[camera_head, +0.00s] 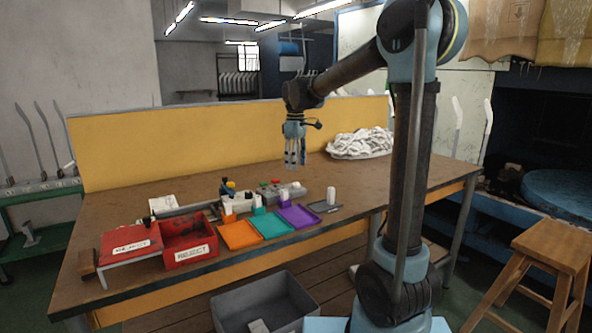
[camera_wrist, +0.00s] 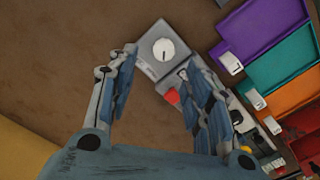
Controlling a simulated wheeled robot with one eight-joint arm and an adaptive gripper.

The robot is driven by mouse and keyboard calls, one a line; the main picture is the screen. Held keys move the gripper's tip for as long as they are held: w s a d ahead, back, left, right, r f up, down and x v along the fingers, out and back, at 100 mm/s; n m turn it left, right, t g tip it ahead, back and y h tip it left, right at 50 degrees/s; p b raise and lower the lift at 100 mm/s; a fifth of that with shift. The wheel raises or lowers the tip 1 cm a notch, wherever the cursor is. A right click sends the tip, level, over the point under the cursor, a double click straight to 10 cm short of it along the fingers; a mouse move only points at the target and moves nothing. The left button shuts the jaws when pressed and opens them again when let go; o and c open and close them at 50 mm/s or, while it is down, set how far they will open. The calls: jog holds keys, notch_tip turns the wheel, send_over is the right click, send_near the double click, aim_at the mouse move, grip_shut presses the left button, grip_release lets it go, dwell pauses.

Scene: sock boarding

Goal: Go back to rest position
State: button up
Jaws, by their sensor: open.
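My gripper (camera_head: 294,158) hangs fingers down above the back middle of the brown table (camera_head: 115,213), below the bent end of my arm. It also shows in the wrist view (camera_wrist: 160,75), with its two fingers spread and nothing held between them. A grey box with a white round dial (camera_wrist: 164,50) lies on the table below and beyond the fingertips in the wrist view. A red part (camera_wrist: 172,96) shows between the fingers, apart from them as far as I can tell.
Orange (camera_head: 239,235), teal (camera_head: 271,224) and purple (camera_head: 299,215) trays line the table's front, beside a red bin (camera_head: 190,252). A pile of white socks (camera_head: 360,143) lies at the back right. A grey crate (camera_head: 262,305) and a wooden stool (camera_head: 556,245) stand in front.

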jog(key=shift+r, duration=0.15)
jog(key=shift+s+d, duration=0.25)
jog(key=shift+d, duration=0.1)
jog(key=s+d+f+m+t, duration=0.1)
jog(key=s+d+f+m, duration=0.15)
jog(key=s+d, duration=0.55)
jog(key=s+d+f+m, duration=0.1)
jog(key=s+d+m, duration=0.3)
jog(key=s+d, duration=0.4)
jog(key=s+d+f+m, duration=0.3)
jog(key=s+f, duration=0.4)
jog(key=s, duration=0.1)
jog(key=s+d+f+m+t, duration=0.1)
jog(key=s+d+f+m, duration=0.2)
jog(key=s+f, duration=0.4)
jog(key=shift+s+d+m, duration=0.35)
jog(key=shift+d, duration=0.2)
jog(key=shift+f, duration=0.1)
jog(key=c, duration=0.3)
jog(key=shift+a, duration=0.15)
